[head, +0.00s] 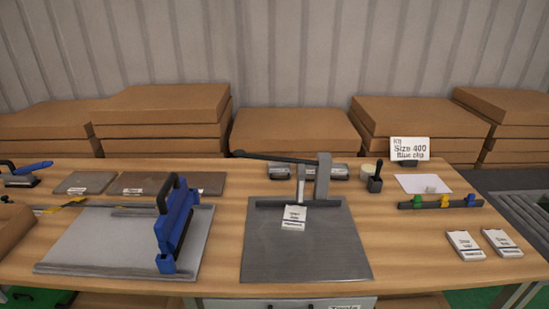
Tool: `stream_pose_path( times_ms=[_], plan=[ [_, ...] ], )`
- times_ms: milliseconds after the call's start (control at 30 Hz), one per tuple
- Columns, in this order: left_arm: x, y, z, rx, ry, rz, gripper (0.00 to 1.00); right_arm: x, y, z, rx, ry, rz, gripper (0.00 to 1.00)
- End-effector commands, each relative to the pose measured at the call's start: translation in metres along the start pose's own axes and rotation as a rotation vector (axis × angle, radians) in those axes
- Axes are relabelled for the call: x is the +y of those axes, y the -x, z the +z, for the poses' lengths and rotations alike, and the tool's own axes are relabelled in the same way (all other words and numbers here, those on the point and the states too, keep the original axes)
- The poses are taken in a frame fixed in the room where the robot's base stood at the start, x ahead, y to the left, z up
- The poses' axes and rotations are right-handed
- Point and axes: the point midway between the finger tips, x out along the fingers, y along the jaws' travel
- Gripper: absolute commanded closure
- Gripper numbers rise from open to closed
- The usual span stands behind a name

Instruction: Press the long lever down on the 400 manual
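A manual press with a dark grey base plate (305,250) stands at the middle of the wooden table. A grey upright post (323,177) rises at its back. A long dark lever (277,158) runs left from the top of the post and is raised, nearly level, well above the plate. A light grey vertical link (301,185) hangs below the lever near the post. A white label card (293,217) lies on the plate by a dark bar; its print is too small to read. Neither of my grippers shows in the head view.
A blue-handled tool (177,225) stands on a grey board (100,240) to the left. A sign reading "Kit Size 400 Blue clip" (409,149) stands back right. A rail with coloured clips (440,202) and two white cards (465,245) lie right. Cardboard stacks (160,115) line the back.

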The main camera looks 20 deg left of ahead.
Motion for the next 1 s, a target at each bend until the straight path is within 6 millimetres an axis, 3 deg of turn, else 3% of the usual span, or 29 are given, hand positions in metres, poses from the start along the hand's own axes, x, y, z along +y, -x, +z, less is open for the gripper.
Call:
stream_pose_path(
  times_ms=[33,267,1000],
  plan=[
    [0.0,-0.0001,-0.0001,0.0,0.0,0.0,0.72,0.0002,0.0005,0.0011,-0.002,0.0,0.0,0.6],
    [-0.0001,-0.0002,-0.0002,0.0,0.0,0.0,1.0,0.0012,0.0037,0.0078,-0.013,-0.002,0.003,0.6],
    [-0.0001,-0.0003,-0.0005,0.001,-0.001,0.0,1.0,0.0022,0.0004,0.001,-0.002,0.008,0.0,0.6]
  ],
)
